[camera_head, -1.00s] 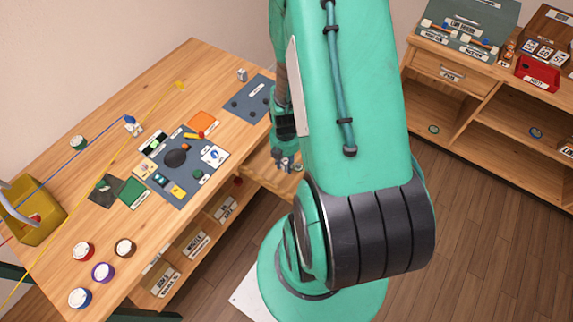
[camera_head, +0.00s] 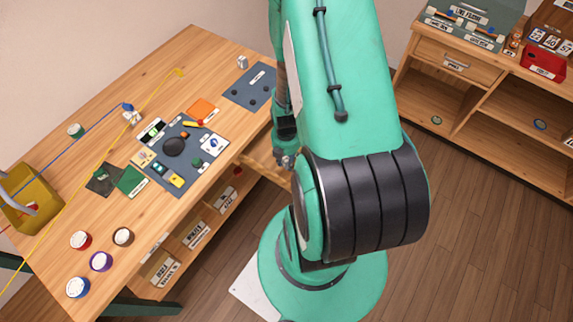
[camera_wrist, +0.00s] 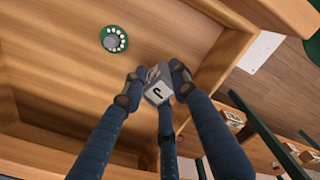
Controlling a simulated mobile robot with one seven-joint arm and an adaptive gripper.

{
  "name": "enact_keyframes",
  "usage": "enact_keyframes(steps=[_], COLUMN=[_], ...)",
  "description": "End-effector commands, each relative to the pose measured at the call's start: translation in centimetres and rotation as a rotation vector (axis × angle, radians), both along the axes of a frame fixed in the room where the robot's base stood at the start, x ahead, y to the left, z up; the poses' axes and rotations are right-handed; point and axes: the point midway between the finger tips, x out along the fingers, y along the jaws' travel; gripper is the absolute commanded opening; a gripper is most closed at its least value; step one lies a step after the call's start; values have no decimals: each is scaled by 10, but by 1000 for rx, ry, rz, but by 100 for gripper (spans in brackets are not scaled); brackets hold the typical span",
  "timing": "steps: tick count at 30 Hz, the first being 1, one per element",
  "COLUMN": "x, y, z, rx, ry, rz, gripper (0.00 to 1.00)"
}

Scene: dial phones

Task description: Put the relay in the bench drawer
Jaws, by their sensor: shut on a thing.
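The relay (camera_wrist: 157,92) is a small grey block with a white face and a black mark. My gripper (camera_wrist: 153,84) is shut on it, with dark blue fingers around its sides. In the wrist view the block is over the open wooden bench drawer (camera_wrist: 65,65), nearer its front wall. I cannot tell the height of the block above the drawer floor. In the head view my gripper (camera_head: 285,160) is at the drawer (camera_head: 262,164) on the bench's right side, and the arm hides part of the drawer. The relay is too small to make out there.
A green-rimmed dial (camera_wrist: 115,39) lies on the drawer floor, apart from the relay. The bench top (camera_head: 155,85) holds a dark mat (camera_head: 186,183) with parts, several round pots and a yellow bin (camera_head: 30,208). A shelf unit (camera_head: 480,90) stands at right.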

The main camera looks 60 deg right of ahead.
Motion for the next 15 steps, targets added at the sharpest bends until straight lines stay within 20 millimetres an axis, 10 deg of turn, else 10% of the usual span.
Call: enact_keyframes(steps=[15], x=[0], y=[0], z=[-26], rx=[0], ry=[0], rz=[0], gripper=[0])
